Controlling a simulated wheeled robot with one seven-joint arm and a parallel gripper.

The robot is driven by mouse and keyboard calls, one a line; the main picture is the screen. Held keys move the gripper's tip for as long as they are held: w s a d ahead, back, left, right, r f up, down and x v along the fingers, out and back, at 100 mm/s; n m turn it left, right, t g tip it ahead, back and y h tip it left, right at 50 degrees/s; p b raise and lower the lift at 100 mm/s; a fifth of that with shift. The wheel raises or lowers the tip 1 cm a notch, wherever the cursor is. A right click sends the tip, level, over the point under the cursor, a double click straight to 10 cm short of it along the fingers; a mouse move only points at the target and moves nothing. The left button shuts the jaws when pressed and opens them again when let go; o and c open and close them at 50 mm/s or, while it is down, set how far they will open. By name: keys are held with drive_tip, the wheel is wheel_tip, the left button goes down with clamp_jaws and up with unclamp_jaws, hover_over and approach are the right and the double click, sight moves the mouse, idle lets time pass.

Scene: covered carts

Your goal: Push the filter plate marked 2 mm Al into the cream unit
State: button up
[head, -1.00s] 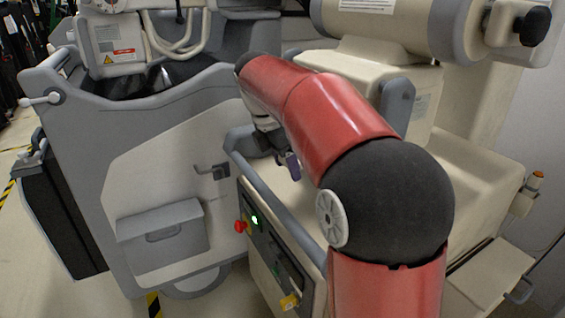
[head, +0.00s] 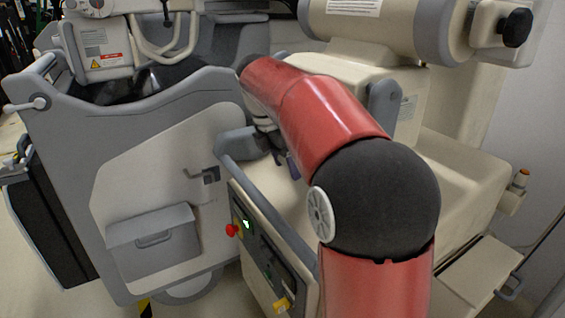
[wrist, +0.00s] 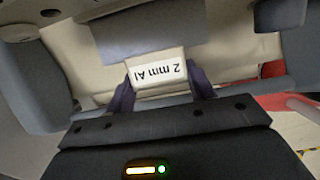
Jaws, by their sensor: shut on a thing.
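The filter plate (wrist: 158,70) shows in the wrist view with its "2 mm Al" label upside down. My gripper (wrist: 160,88) is shut on it, one dark finger on each side of the labelled part. A grey-blue part (wrist: 150,35) lies just beyond the label; I cannot tell whether it belongs to the plate. The cream unit (head: 285,215) stands in the middle of the head view, with a grey rail along its near edge. In the head view my gripper (head: 285,158) is over the unit's top, mostly hidden by my red arm, and the plate cannot be made out there.
A grey and cream cart (head: 160,170) stands to the left. A red knob (head: 232,230) and a yellow part (head: 283,304) stick out from the cream unit's front panel. A large cream cylinder (head: 390,25) is above at the back. Some floor is clear at lower left.

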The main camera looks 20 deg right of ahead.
drive_tip(key=shift+w+d, duration=0.15)
drive_tip(key=shift+d, duration=0.5)
drive_tip(key=o, duration=1.4)
drive_tip(key=shift+c, duration=0.2)
